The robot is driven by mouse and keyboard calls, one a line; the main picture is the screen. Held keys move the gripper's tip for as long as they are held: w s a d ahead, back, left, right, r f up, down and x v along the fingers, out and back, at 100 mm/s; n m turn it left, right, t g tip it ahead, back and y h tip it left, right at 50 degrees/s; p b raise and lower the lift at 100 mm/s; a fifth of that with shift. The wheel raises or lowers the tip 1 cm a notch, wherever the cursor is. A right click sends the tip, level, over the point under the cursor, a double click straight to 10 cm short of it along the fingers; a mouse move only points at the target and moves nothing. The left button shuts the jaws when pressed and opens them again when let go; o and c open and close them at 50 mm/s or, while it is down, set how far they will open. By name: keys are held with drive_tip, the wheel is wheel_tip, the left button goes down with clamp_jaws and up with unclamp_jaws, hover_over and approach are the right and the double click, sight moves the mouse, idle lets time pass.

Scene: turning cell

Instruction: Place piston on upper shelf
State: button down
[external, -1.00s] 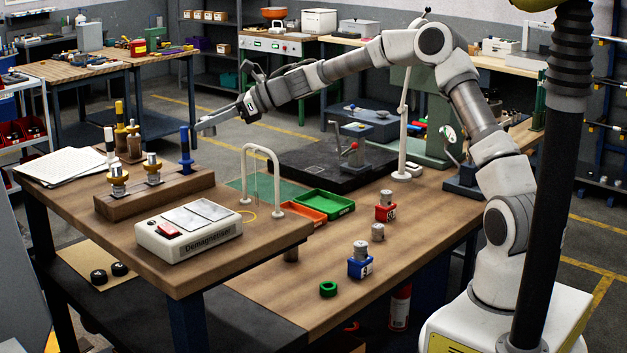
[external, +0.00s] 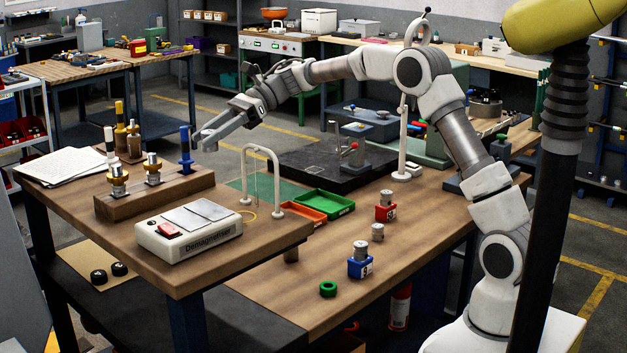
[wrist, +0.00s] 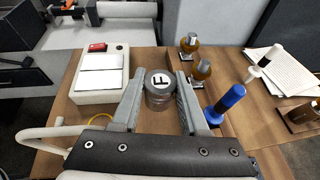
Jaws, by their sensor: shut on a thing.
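The piston (wrist: 160,96) is a short dark grey cylinder with a white "F" label on its top, seen from above in the wrist view. My gripper (wrist: 161,82) is shut on it, one finger on each side. In the external view my gripper (external: 215,136) is at the far side of the raised wooden shelf (external: 62,200), near the blue-handled plug; the piston is hard to make out there. In the wrist view the piston shows over the bare wood of the upper shelf (wrist: 150,123); its exact height cannot be told.
The demagnetiser (external: 188,237) stands at the shelf's front. A wooden block (external: 180,192) holds the blue plug (external: 186,152) and brass-collared pieces. A white hoop (external: 279,180) stands at the right. Red (external: 385,213) and blue (external: 359,268) blocks sit on the lower bench.

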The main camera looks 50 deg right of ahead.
drive_tip(key=shift+s+a+f, duration=0.2)
drive_tip(key=shift+a+f, duration=0.05)
drive_tip(key=shift+a, duration=0.15)
drive_tip(key=x, duration=0.4)
drive_tip(key=f+p+x, duration=0.1)
drive_tip(key=x, duration=0.3)
drive_tip(key=s+f+p+x, duration=0.1)
drive_tip(key=x, duration=0.3)
drive_tip(key=shift+w+f, duration=0.1)
drive_tip(key=shift+f, duration=0.05)
drive_tip(key=shift+f+p, duration=0.7)
drive_tip(key=shift+f, duration=1.25)
drive_tip(key=shift+c, duration=2.1)
unclamp_jaws()
drive_tip(key=shift+d, duration=0.1)
